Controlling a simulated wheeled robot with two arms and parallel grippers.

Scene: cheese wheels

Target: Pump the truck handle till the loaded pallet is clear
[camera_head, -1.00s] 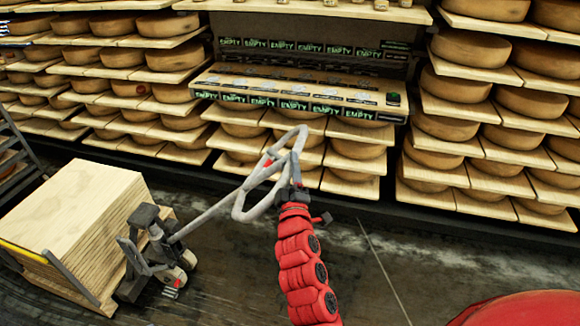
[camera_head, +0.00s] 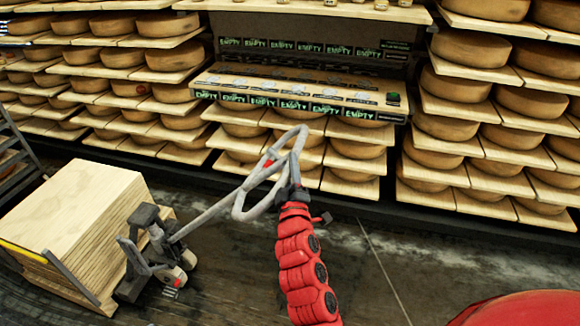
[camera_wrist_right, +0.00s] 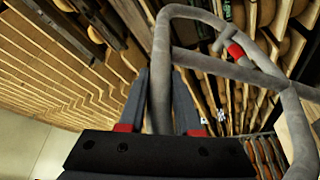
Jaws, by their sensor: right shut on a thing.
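The truck handle (camera_head: 240,206) is a grey loop with a red lever, on a shaft slanting down left to the pallet truck (camera_head: 150,245). My right gripper (camera_head: 291,190) is shut on the side of the loop. In the right wrist view the handle (camera_wrist_right: 190,12) runs between the two dark fingers of the gripper (camera_wrist_right: 163,95). The loaded pallet (camera_head: 85,215), a stack of pale wooden boards, stands at the truck's left. Its underside and any gap to the floor cannot be made out. My left gripper is not in view.
Shelves of cheese wheels (camera_head: 445,127) line the back wall, with a shelf marked EMPTY (camera_head: 300,92) in the middle. A dark metal rack (camera_head: 15,160) stands at the left edge. The dark floor (camera_head: 370,270) is clear right of the truck.

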